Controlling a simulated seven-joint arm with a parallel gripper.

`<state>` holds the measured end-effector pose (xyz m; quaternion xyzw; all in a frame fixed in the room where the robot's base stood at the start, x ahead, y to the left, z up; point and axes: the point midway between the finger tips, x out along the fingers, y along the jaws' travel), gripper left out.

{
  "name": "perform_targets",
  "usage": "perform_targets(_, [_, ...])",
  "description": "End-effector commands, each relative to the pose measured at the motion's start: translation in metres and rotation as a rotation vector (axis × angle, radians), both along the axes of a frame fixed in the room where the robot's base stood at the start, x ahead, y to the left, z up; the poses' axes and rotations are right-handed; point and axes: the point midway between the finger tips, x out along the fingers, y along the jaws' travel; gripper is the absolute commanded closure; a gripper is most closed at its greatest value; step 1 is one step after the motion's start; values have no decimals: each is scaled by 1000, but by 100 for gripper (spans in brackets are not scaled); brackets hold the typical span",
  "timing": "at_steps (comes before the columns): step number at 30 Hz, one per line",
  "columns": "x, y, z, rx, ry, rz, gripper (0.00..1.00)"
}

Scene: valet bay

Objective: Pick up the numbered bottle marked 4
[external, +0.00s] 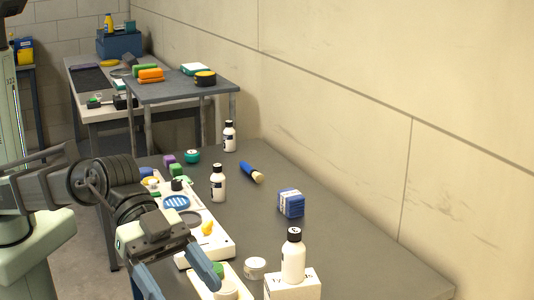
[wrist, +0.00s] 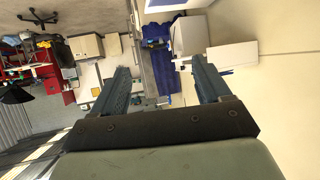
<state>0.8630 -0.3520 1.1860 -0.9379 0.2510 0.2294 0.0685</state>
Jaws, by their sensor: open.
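Three white bottles with black caps show in the external view. One bottle (external: 229,137) stands at the far end of the dark table, one (external: 218,184) stands mid-table beside the white panel, and one (external: 293,258) stands on a white box at the near right. Their marks are too small to read, so I cannot tell which is 4. My gripper (external: 178,284) is open and empty at the near left of the table, left of the boxed bottle and apart from all three. Its spread fingers also show in the wrist view (wrist: 160,66), with no bottle recognisable between them.
A white box (external: 293,286) supports the near bottle. A white panel (external: 211,245) with small coloured items lies along the left side. A blue block (external: 291,203), a blue-handled brush (external: 251,173) and a white jar (external: 255,268) stand around. The table's right side is clear, beside the wall.

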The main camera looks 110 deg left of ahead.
Motion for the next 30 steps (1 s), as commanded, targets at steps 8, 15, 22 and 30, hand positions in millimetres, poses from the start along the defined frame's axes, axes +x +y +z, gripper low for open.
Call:
perform_targets(8, [20,156,-24,349,20,-9,23])
perform_targets(15, [11,287,-43,620,92,-63,23])
perform_targets(22, [-18,406,-57,836,196,-153,23])
perform_targets(30, [-76,534,-71,1022,347,-304,23])
